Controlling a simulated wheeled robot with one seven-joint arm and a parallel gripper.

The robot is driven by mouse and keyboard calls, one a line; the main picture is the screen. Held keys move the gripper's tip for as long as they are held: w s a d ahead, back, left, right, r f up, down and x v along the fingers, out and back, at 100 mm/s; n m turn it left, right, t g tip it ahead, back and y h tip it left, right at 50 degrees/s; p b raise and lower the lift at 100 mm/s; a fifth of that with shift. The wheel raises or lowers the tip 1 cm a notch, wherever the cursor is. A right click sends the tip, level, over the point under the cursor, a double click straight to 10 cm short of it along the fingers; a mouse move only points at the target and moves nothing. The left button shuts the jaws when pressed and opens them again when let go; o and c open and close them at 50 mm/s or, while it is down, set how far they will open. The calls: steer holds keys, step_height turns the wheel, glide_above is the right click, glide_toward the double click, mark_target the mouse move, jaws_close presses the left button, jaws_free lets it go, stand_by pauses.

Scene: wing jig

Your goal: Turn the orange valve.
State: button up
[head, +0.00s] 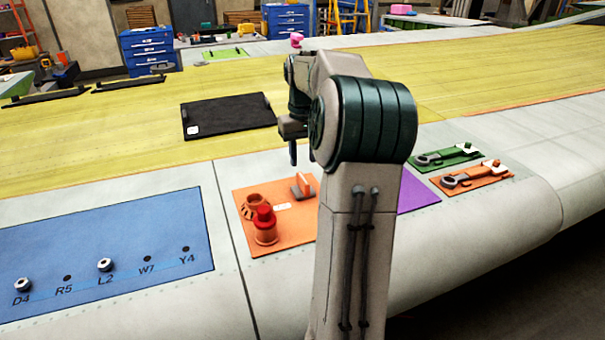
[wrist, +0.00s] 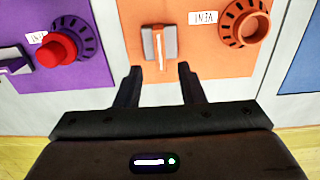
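The orange panel (head: 281,241) lies on the pale wing surface and carries a round orange toothed wheel (head: 250,207), which looks like the valve. In the wrist view the wheel (wrist: 245,22) is at the upper right, beside a white label. An orange lever on a grey block (head: 303,188) is on the same panel; it also shows in the wrist view (wrist: 159,46), ahead of my fingers. My gripper (wrist: 158,82) is open with nothing between its fingers. In the head view my gripper (head: 293,152) is above and behind the panel, apart from it.
A red button on an orange base (head: 264,222) stands close to the wheel. A purple panel (head: 416,194) with a similar red button (wrist: 57,50) is alongside. A blue panel (head: 120,240) with lettered holes is to the left. A black tray (head: 228,117) lies behind.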

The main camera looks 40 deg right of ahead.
mark_target(303, 178)
step_height(303, 178, down, 6)
steer(key=shift+f, duration=0.1)
jaws_close()
